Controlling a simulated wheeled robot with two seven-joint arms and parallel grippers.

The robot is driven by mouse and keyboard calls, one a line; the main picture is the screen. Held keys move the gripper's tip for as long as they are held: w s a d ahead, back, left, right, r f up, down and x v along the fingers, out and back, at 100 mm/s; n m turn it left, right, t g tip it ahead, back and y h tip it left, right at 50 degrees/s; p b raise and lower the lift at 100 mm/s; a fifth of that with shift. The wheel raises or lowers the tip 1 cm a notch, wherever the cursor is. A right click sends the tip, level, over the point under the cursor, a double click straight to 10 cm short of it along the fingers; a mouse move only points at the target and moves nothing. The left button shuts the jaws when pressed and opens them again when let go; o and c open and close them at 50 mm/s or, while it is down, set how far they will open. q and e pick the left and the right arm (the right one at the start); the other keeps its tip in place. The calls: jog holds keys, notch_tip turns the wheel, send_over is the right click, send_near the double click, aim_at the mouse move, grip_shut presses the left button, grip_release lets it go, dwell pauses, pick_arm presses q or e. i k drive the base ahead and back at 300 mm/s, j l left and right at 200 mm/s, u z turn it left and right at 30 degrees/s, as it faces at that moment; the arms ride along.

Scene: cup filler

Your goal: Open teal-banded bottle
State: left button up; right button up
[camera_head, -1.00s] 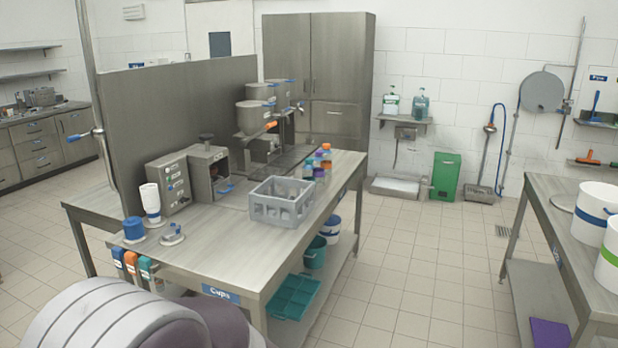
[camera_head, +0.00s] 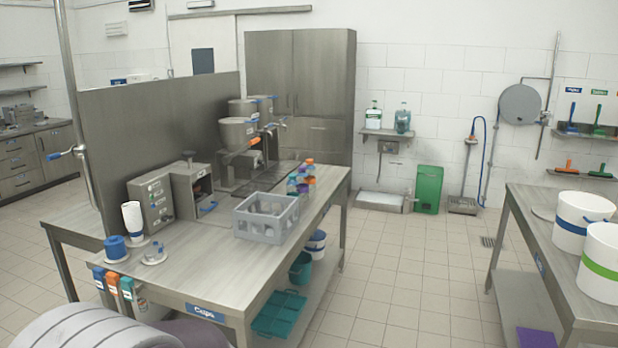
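A cluster of small bottles (camera_head: 301,178) with orange, purple and teal-blue parts stands near the right edge of the steel table, just behind the grey crate. The bottles overlap and are small in view, so I cannot tell for sure which one has the teal band or whether any is open. Neither of my grippers is in view.
A grey crate (camera_head: 240,224) with clear items inside stands on the steel table (camera_head: 200,270). A grey machine (camera_head: 150,196) and a stack of white cups (camera_head: 132,219) are at the left. Tiled floor (camera_head: 410,270) is clear between this table and the right table (camera_head: 520,215).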

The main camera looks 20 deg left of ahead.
aim_at(292, 185)
jog(key=i+u, duration=0.1)
jog(key=i, duration=1.85)
